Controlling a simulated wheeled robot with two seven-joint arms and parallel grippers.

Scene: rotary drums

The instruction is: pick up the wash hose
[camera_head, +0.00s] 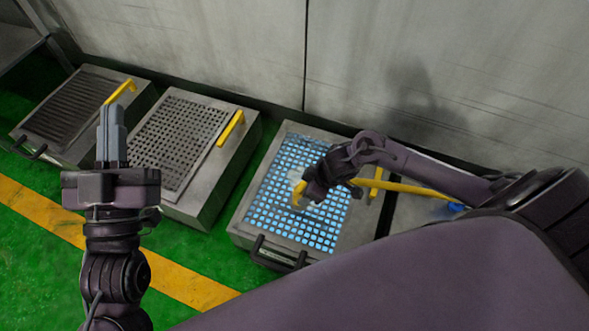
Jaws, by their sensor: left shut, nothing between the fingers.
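My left gripper (112,138) points up at the left of the head view, its two grey fingers together with nothing between them. My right gripper (318,185) is over the lit grid of the right-hand box. A yellow rod (410,188), which looks like the wash hose, runs from the right to this gripper. A short yellow tip shows on the gripper's other side, beside a whitish patch. The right fingers are dark and small, so I cannot tell whether they are closed on it. A blue piece (447,209) shows near the rod's right end.
The right-hand box (245,226) has a blue-lit grid and a black handle (278,254). A middle grated box (222,172) and a left slotted box (72,157) have yellow levers. A grey wall (200,45) stands behind. Green floor (45,243) with a yellow stripe is clear in front.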

